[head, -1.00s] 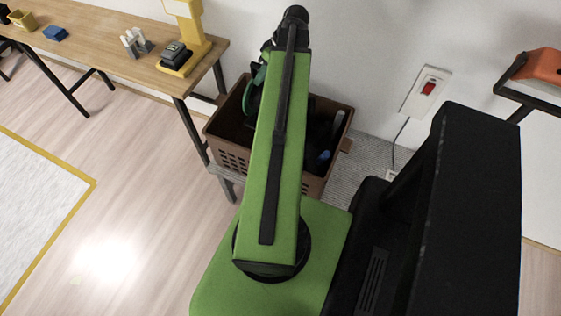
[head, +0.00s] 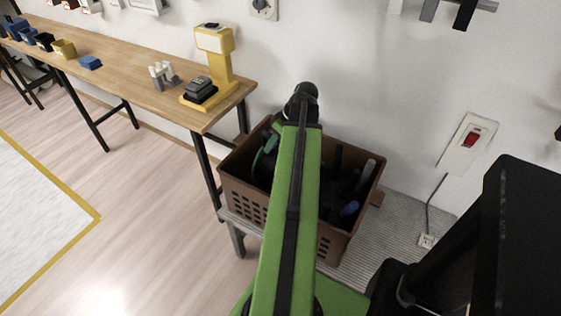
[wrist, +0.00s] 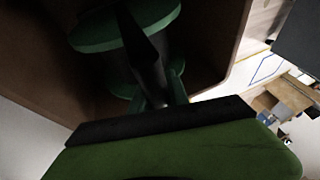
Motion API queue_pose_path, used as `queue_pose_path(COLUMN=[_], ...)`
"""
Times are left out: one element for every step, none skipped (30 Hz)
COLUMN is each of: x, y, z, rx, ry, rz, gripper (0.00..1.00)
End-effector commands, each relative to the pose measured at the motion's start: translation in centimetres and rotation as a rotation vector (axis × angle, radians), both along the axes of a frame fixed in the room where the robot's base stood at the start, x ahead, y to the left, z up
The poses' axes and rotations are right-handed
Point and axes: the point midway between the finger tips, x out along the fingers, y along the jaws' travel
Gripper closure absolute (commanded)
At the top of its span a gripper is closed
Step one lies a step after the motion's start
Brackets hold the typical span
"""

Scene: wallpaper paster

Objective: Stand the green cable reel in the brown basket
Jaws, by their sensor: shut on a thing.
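The green cable reel (head: 264,152) shows partly at the left inside of the brown basket (head: 243,200), with my arm covering much of it. In the wrist view, the reel's green flanges (wrist: 125,28) and dark middle fill the top centre, with the basket's brown inner wall (wrist: 35,62) around it. My gripper (wrist: 150,60) is shut on the reel, with a dark finger lying across it. The reel is within the basket's walls. I cannot tell whether it touches the basket floor. My gripper's tips are hidden in the head view.
Dark tools and a blue-ended item (head: 350,208) occupy the basket's right side. The basket stands on a low grey ribbed platform (head: 400,225). A wooden bench (head: 130,72) with a yellow stand (head: 220,65) is close on the left. A wall switch (head: 468,142) is at right.

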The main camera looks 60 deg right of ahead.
Motion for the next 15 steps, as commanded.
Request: queue_pose_path(x=[0.0, 0.0, 0.0, 0.0, 0.0, 0.0, 0.0, 0.0, 0.0, 0.0, 0.0, 0.0, 0.0, 0.0, 0.0], y=[0.0, 0.0, 0.0, 0.0, 0.0, 0.0, 0.0, 0.0, 0.0, 0.0, 0.0, 0.0, 0.0, 0.0, 0.0], z=[-2.1, -2.6, -3.1, -3.4, -3.6, -3.6, -3.5, -3.4, -3.3, -3.4, -3.7, -4.1, -4.5, -5.0, -5.7], rx=[0.001, 0.001, 0.001, 0.001, 0.001, 0.001, 0.001, 0.001, 0.001, 0.001, 0.001, 0.001, 0.001, 0.000, 0.000], ry=[-0.001, -0.001, -0.001, -0.001, -0.001, -0.001, -0.001, -0.001, -0.001, -0.001, -0.001, -0.001, -0.001, -0.001, -0.001], rz=[0.000, 0.000, 0.000, 0.000, 0.000, 0.000, 0.000, 0.000, -0.001, -0.001, -0.001, -0.001, -0.001, -0.001, -0.001], gripper=[1.00, 1.00, 1.00, 1.00, 1.00, 1.00, 1.00, 1.00, 1.00, 1.00, 1.00, 1.00, 1.00, 1.00, 1.00])
